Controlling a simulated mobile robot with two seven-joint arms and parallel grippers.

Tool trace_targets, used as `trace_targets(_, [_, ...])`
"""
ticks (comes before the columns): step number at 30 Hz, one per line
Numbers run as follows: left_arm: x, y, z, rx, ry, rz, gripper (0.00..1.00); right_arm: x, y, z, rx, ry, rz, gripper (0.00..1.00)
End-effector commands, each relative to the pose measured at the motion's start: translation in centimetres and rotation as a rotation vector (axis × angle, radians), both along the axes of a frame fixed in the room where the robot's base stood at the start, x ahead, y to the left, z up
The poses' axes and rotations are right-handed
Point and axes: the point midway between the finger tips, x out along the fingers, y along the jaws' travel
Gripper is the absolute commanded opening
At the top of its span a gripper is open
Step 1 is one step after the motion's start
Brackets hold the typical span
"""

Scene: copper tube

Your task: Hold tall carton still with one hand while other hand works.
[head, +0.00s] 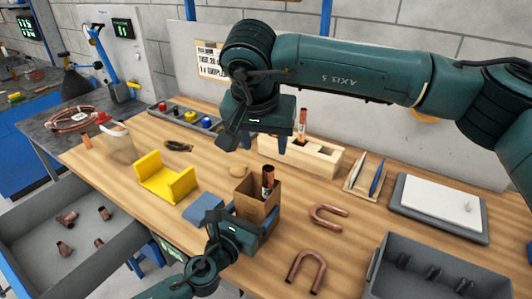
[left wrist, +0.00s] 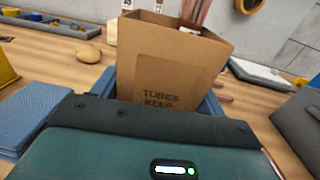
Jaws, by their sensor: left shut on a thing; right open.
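The tall carton (head: 257,207) is an open-topped brown cardboard box standing upright on the bench, with copper tube (head: 268,178) sticking out of its top. In the left wrist view, printed words including "TUBES KEEP" show on the carton (left wrist: 165,75). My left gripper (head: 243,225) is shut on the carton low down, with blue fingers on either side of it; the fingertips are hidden. My right gripper (head: 265,143) is open and empty, high behind the carton, by the wooden block (head: 318,160). Another copper tube (head: 303,122) stands upright in that block.
A yellow bracket (head: 164,180) and a blue cloth (head: 202,207) lie left of the carton. U-shaped copper tubes (head: 306,268) lie to its right. A grey bin (head: 425,275) stands front right, and a grey tray (head: 85,246) with copper fittings front left.

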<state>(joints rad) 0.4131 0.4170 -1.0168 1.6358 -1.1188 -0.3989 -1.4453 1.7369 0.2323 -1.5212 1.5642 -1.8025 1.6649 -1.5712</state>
Motion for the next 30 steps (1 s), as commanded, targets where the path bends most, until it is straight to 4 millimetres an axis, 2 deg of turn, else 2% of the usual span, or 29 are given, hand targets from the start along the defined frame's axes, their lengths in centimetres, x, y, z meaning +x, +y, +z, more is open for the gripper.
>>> trace_targets(4, [0.00, 0.00, 0.00, 0.000, 0.000, 0.000, 0.49, -0.34, 0.08, 0.83, -0.001, -0.001, 0.000, 0.50])
trace_targets(12, [0.00, 0.00, 0.01, 0.000, 0.000, 0.000, 0.49, -0.38, 0.10, 0.91, -0.001, 0.000, 0.000, 0.50])
trace_targets(13, [0.00, 0.00, 0.01, 0.000, 0.000, 0.000, 0.74, -0.38, 0.10, 0.91, -0.001, 0.000, 0.000, 0.50])
trace_targets(21, [0.00, 0.00, 0.01, 0.000, 0.000, 0.000, 0.96, -0.37, 0.10, 0.88, -0.001, 0.000, 0.000, 0.50])
trace_targets(30, [-0.21, 0.13, -0.03, 0.001, 0.001, 0.000, 0.98, -0.37, 0.10, 0.87, -0.001, 0.000, 0.000, 0.50])
